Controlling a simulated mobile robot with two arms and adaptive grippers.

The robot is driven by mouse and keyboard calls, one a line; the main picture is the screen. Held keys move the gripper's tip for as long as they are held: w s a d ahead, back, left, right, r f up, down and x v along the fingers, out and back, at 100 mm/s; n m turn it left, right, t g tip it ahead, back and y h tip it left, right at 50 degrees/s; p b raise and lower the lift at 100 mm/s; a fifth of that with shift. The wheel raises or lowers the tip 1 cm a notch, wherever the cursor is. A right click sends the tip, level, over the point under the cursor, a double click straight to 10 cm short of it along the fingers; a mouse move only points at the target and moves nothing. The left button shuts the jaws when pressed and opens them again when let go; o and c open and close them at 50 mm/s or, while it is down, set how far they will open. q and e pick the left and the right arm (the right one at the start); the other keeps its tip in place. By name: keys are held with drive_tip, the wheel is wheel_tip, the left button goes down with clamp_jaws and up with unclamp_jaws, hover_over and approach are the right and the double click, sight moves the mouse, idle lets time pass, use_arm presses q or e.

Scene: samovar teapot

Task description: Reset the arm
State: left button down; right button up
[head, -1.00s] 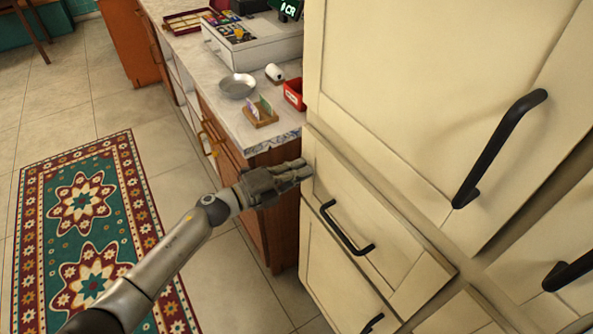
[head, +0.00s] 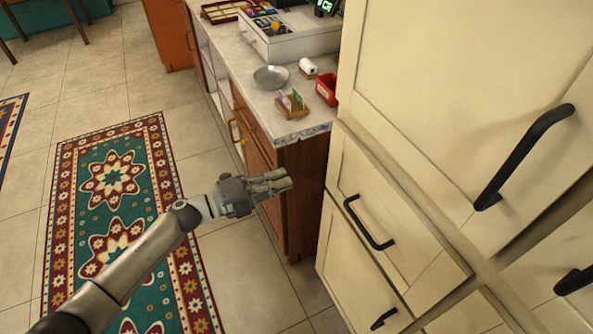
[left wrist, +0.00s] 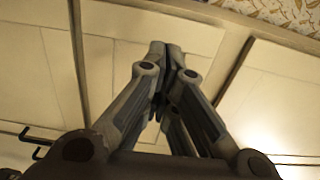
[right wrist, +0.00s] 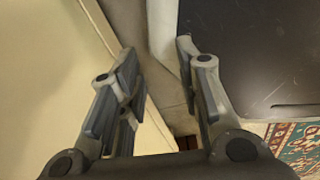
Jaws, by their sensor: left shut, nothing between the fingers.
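My left arm reaches in from the lower left of the head view. Its gripper (head: 286,181) is shut and empty, in the air in front of the wooden counter's end and left of the cream drawers. In the left wrist view the fingertips (left wrist: 166,50) meet, with cream panels behind them. My right gripper is outside the head view. In the right wrist view its fingers (right wrist: 158,62) are apart with nothing between them, beside a cream panel on the left and a dark surface on the right.
Cream cabinets with black handles (head: 370,222) fill the right side. The counter (head: 244,70) holds a metal bowl (head: 271,77), a wooden card holder (head: 293,106) and a red box (head: 327,88). A patterned rug (head: 110,250) lies on open tiled floor at left.

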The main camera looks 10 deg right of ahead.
use_arm(q)
drive_tip(key=a+f+n+t+y, duration=0.2)
drive_tip(key=a+f+n+y, duration=0.1)
drive_tip(key=a+f+n, duration=0.4)
drive_tip(key=s+a+f+n+t+y+p, duration=0.1)
drive_tip(key=a+f+n+t+y, duration=0.2)
drive_tip(key=f, duration=0.6)
drive_tip(key=a+f+n+t+y, duration=0.1)
drive_tip(key=a+f+n+y, duration=0.3)
drive_tip(key=f+n, duration=0.3)
drive_tip(key=s+a+f+n+g+y, duration=0.25)
drive_tip(key=s+a+f+n, duration=0.2)
drive_tip(key=s+f, duration=0.4)
drive_tip(key=s+a+f+n+g+y+p, duration=0.1)
drive_tip(key=s+a+f+n+g+y, duration=0.3)
drive_tip(key=s+f, duration=0.9)
drive_tip(key=s+a+f+n+g, duration=0.1)
drive_tip(key=s+f+n+g, duration=0.1)
drive_tip(key=s, duration=1)
drive_tip(key=s+a+f+n+g, duration=0.1)
drive_tip(key=s+f+n+g, duration=0.1)
drive_tip(key=s, duration=1.1)
drive_tip(key=shift+f+g, duration=0.35)
drive_tip(key=shift+f, duration=0.05)
drive_tip(key=shift+y, duration=0.25)
